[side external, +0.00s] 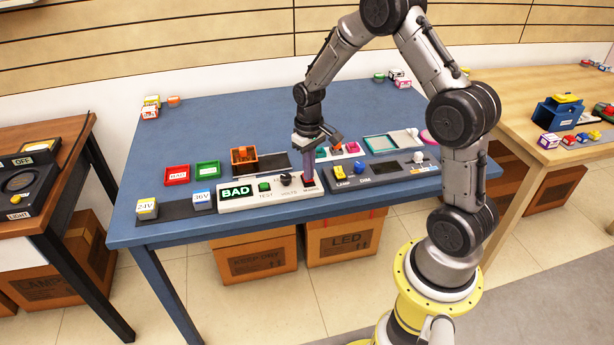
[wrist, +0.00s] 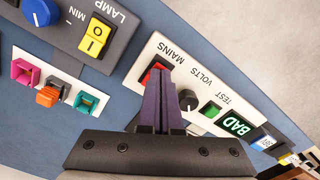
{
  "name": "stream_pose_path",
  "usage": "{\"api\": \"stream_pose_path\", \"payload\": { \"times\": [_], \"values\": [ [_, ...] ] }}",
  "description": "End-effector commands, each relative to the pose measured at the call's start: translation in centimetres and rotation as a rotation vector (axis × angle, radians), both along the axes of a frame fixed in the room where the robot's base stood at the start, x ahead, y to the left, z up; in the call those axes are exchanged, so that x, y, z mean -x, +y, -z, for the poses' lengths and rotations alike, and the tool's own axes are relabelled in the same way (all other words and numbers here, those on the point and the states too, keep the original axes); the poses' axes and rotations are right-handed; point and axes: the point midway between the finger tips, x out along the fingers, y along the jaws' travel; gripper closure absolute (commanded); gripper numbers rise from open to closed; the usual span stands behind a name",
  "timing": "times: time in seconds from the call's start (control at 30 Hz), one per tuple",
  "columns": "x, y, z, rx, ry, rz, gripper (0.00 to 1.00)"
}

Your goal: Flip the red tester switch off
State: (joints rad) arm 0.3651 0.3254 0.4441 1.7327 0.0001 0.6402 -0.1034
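The white tester (side external: 236,203) stands at the front edge of the blue table, with a lit green BAD display. It also shows in the wrist view (wrist: 218,85), with a green TEST button, a black VOLTS knob and the red switch (wrist: 151,70) by the word MAINS. In the side view the red switch (side external: 309,184) is at the tester's right end. My gripper (side external: 308,179) points down over it. In the wrist view my gripper's (wrist: 158,78) purple fingers are together, with nothing between them, and partly hide the switch. I cannot tell whether they touch it.
The grey lamp panel (side external: 388,178) with a yellow switch (side external: 340,172) stands close on the right. The black VOLTS knob (wrist: 187,99) is close beside my fingers. Red (side external: 177,174) and green (side external: 208,169) trays lie behind the tester. The back left of the table is mostly clear.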

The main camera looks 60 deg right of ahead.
Motion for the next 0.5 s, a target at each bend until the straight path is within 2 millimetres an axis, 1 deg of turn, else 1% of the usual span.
{"api": "stream_pose_path", "payload": {
  "times": [0.3, 0.5],
  "values": [
    [0.0, 0.0, 0.3, 0.001, -0.002, 0.0, 1.0],
    [-0.1, 0.0, -0.7, 0.001, -0.003, 0.0, 1.0]
  ]
}}
